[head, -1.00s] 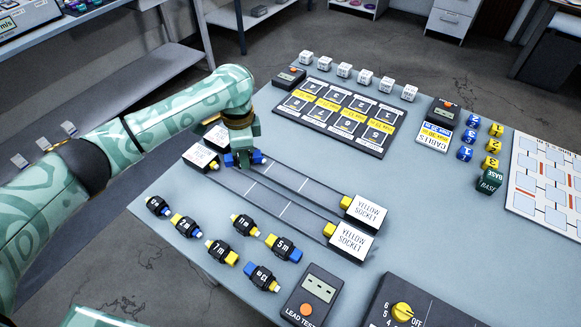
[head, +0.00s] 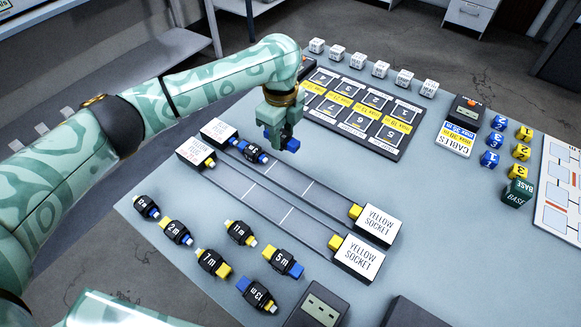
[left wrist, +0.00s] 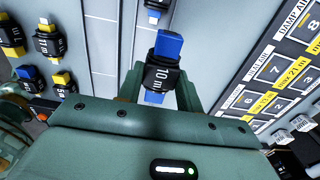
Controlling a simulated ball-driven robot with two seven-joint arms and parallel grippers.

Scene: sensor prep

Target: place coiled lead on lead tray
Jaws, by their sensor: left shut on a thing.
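My left gripper (head: 284,134) is shut on a black coiled lead with blue ends, and holds it raised near the white boxes at the left end of the tracks. In the left wrist view the held lead (left wrist: 157,78) sits between the fingers, its label reading about 10 m. In the head view the fingers mostly hide it. A dark tray (head: 349,138) with numbered cells and yellow "max" strips lies to the right of the gripper; no label naming it the lead tray is readable. My right gripper is not in view.
Another lead (head: 254,152) lies in the far track by a white box (head: 219,133). Several leads, including one marked 5 m (head: 283,263), lie at the front left. White sockets (head: 377,224) end the tracks. White cubes (head: 404,78) line the tray's far side.

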